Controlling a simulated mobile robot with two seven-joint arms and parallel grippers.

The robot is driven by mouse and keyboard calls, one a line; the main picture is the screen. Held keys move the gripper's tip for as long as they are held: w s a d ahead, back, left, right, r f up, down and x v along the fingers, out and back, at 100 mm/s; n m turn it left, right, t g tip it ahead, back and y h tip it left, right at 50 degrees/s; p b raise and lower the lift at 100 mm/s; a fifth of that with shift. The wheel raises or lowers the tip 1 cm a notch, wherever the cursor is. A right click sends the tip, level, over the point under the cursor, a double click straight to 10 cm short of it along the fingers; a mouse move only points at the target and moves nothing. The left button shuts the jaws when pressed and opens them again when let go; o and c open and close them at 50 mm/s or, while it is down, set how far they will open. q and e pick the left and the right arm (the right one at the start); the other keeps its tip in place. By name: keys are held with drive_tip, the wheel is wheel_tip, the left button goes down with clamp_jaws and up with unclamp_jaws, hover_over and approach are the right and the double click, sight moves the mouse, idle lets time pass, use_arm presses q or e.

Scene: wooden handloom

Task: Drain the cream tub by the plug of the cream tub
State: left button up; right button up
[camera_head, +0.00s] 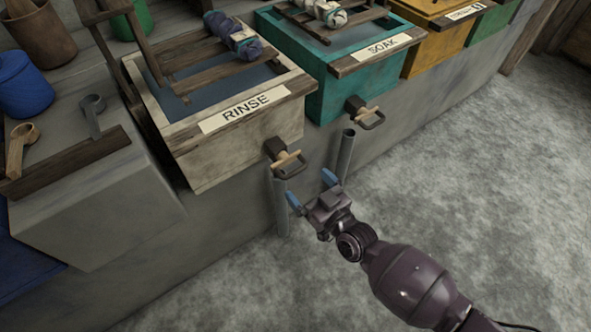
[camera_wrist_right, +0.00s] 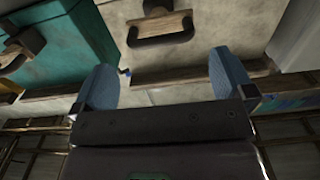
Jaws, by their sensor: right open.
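The cream tub (camera_head: 238,142), labelled RINSE, stands on the bench with dark liquid inside. Its plug (camera_head: 287,160) has a wooden body and a dark looped handle, and sits low at the right of the tub's front. The plug also shows in the right wrist view (camera_wrist_right: 160,27), beyond the fingertips at the top. My right gripper (camera_head: 311,189) is open, its blue fingers spread. It is in front of the plug and slightly below it, apart from it, with nothing between the fingers in the right wrist view (camera_wrist_right: 165,75). My left gripper is not in view.
A teal SOAK tub (camera_head: 318,85) with its own plug (camera_head: 366,113) is beside the cream tub; a yellow tub (camera_head: 428,52) is beyond. Grey pipes (camera_head: 281,205) (camera_head: 346,153) stand below the plugs. A wooden rack with a bundle (camera_head: 232,35) rests over the cream tub. The floor at right is clear.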

sight(296, 171)
drive_tip(key=b+x, duration=0.1)
drive_tip(key=x, duration=0.4)
drive_tip(key=shift+w+a+f, duration=0.1)
drive_tip(key=shift+w+a, duration=0.05)
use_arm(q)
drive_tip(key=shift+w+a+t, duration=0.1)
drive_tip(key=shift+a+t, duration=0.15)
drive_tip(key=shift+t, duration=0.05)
use_arm(e)
drive_tip(key=shift+w+a, duration=0.15)
drive_tip(key=shift+w, duration=0.05)
drive_tip(key=shift+c, duration=0.3)
